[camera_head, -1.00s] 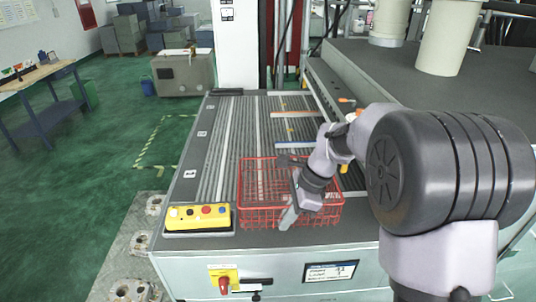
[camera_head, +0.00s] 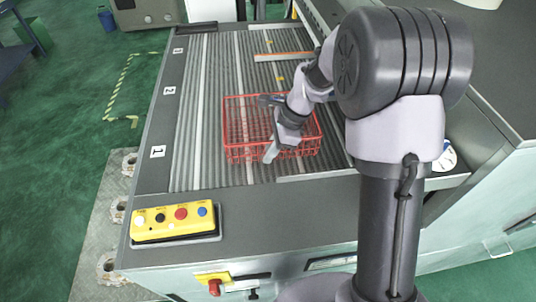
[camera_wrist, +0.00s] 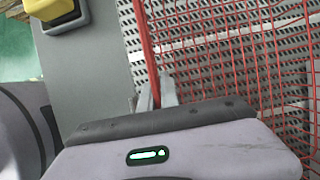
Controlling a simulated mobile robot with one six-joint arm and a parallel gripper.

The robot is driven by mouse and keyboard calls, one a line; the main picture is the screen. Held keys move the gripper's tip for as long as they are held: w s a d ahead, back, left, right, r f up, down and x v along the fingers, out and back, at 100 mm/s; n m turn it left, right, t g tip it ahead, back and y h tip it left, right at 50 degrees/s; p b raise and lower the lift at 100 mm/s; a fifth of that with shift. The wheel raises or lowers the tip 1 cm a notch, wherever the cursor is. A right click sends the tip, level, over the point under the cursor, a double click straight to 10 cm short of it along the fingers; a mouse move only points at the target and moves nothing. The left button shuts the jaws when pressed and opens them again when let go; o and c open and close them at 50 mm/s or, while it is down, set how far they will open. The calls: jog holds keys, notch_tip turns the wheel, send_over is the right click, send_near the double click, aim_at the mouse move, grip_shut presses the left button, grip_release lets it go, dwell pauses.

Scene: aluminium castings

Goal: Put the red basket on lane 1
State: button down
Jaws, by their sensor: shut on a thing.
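The red wire basket (camera_head: 235,125) is over the ribbed conveyor deck (camera_head: 205,110); it also shows as red mesh in the wrist view (camera_wrist: 262,60). My gripper (camera_head: 271,150) is at the basket's near side. In the wrist view my gripper (camera_wrist: 157,95) has its fingers on either side of a red wire bar and is shut on it. Whether the basket's bottom rests on the deck or hangs just above it, I cannot tell. The lane 1 label (camera_head: 157,151) is on the deck's left border, level with the basket's near part.
Label 2 (camera_head: 169,91) and label 3 (camera_head: 178,51) are farther back on that border. A yellow button box (camera_head: 175,220) stands at the front left corner. The deck left of the basket is bare. A grey machine body (camera_head: 490,90) stands at the right.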

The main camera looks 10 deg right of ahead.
jog(key=shift+w+f, duration=0.1)
jog(key=shift+f, duration=0.7)
jog(key=shift+f, duration=0.1)
jog(key=c, duration=1.6)
grip_release()
